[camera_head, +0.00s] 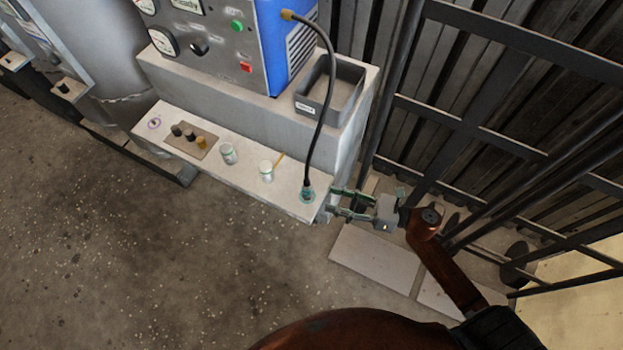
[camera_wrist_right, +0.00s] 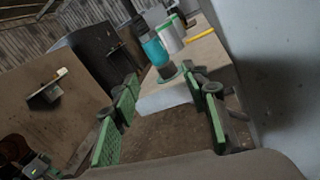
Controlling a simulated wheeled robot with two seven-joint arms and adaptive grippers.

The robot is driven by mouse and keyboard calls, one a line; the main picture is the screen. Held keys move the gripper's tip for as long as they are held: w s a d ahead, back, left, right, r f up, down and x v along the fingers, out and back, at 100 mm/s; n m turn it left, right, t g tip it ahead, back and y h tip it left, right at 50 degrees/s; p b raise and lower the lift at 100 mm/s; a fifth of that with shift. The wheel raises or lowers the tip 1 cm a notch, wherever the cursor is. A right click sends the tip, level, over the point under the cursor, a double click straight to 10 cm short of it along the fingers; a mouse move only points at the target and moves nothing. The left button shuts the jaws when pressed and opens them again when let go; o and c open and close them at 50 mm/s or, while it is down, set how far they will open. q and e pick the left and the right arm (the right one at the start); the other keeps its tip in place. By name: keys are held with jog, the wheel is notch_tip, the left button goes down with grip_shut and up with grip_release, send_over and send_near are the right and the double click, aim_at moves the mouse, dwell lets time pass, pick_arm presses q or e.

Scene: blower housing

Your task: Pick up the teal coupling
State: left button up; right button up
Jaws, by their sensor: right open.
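The teal coupling (camera_head: 308,194) stands at the right end of the light ledge (camera_head: 285,196), at the lower end of a black hose (camera_head: 325,105). In the right wrist view it is a teal cylinder (camera_wrist_right: 154,50) beyond the fingertips, with a dark part above and below it. My right gripper (camera_head: 334,201) is open just right of the coupling, its fingers pointing left toward it. In the right wrist view the gap between the green finger pads (camera_wrist_right: 166,95) is empty, and the coupling stands ahead of it. My left gripper is not in view.
White jars (camera_head: 228,153) (camera_head: 266,171), a yellow stick (camera_head: 278,160) and a small tray (camera_head: 191,147) of fittings are left along the ledge. A grey bin (camera_head: 330,100) and blue machine (camera_head: 290,45) stand behind. A dark metal railing (camera_head: 440,115) rises at right.

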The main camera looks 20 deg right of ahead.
aim_at(307, 189)
jog(key=w+a+r+n, duration=0.1)
jog(key=w+a+r+n+g, duration=0.1)
jog(key=w+n, duration=0.1)
jog(key=shift+w+a+r+n, duration=0.1)
jog(key=shift+w+a+n, duration=0.2)
jog(key=shift+a, duration=0.05)
jog(key=shift+w+a+b, duration=0.15)
jog(key=shift+a+b, duration=0.25)
jog(key=b+x, duration=0.1)
jog(key=x, duration=0.2)
jog(key=shift+a, duration=0.2)
jog(key=shift+w+a+r, duration=0.15)
jog(key=shift+a, duration=0.05)
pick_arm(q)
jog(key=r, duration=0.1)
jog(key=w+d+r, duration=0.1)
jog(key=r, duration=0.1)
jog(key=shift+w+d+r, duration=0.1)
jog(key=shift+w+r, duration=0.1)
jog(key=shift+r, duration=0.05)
pick_arm(e)
jog(key=shift+c, duration=0.2)
grip_shut()
